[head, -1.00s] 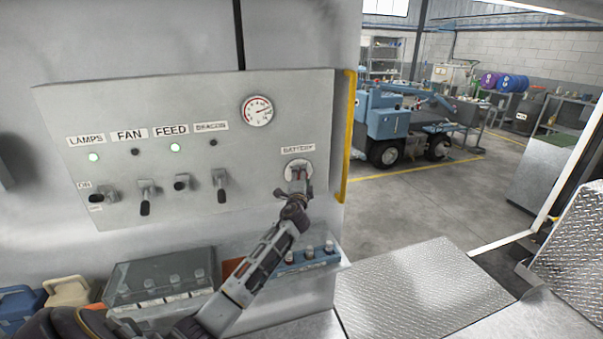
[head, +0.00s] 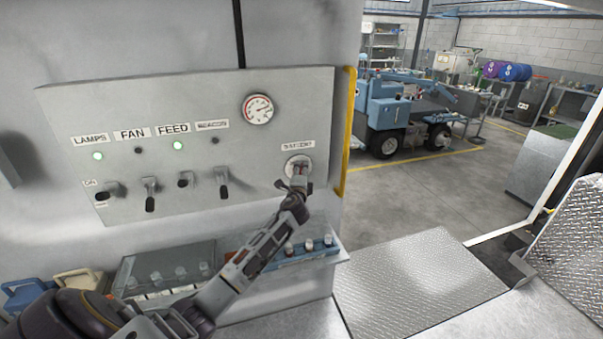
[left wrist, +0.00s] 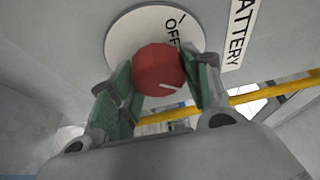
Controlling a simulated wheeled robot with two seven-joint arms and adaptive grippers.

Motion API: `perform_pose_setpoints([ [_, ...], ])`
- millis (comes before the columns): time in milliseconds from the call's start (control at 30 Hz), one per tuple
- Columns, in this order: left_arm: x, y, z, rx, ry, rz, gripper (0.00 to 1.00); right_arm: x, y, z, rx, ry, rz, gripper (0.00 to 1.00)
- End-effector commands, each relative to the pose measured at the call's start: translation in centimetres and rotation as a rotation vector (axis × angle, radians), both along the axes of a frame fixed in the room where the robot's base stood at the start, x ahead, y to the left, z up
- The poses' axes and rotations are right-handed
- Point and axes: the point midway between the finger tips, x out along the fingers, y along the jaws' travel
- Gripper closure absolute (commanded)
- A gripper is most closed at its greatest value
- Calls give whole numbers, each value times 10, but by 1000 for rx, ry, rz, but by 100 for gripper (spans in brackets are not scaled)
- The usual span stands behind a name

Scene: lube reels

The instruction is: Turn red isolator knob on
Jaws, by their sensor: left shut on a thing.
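The red isolator knob (left wrist: 157,68) sits on a round white plate (left wrist: 122,38) marked OFF, beside the BATTERY label (left wrist: 238,32), in the left wrist view. A white mark shows on the knob's lower right. My left gripper (left wrist: 152,88) is shut on the knob, with one green-padded finger on either side. In the head view my left gripper (head: 299,183) is at the plate (head: 291,166) on the right of the grey panel (head: 200,95), and mostly hides the knob. My right gripper is not in view.
Several black switches (head: 150,192) line the panel's left part. A round gauge (head: 258,109) is above the knob. A yellow rail (head: 347,130) edges the wall at right. A clear-lidded box (head: 165,270) and a blue tray (head: 305,254) are below. Free floor lies right.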

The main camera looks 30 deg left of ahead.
Motion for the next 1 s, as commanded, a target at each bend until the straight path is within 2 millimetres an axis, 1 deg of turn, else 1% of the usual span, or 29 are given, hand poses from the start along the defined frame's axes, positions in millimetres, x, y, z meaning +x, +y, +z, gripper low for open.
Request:
perform_pose_setpoints([
  [233,0,0,-2,4,4,0,76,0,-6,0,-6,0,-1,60],
  [267,0,0,-2,4,4,0,51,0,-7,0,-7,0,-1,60],
  [400,0,0,-2,3,3,0,33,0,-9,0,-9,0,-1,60],
  [433,0,0,-1,3,3,0,30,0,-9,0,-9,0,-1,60],
  [667,0,0,-1,2,1,0,30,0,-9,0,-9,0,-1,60],
  [800,0,0,0,2,1,0,30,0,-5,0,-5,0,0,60],
  [1000,-6,-3,-1,2,1,0,30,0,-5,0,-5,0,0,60],
])
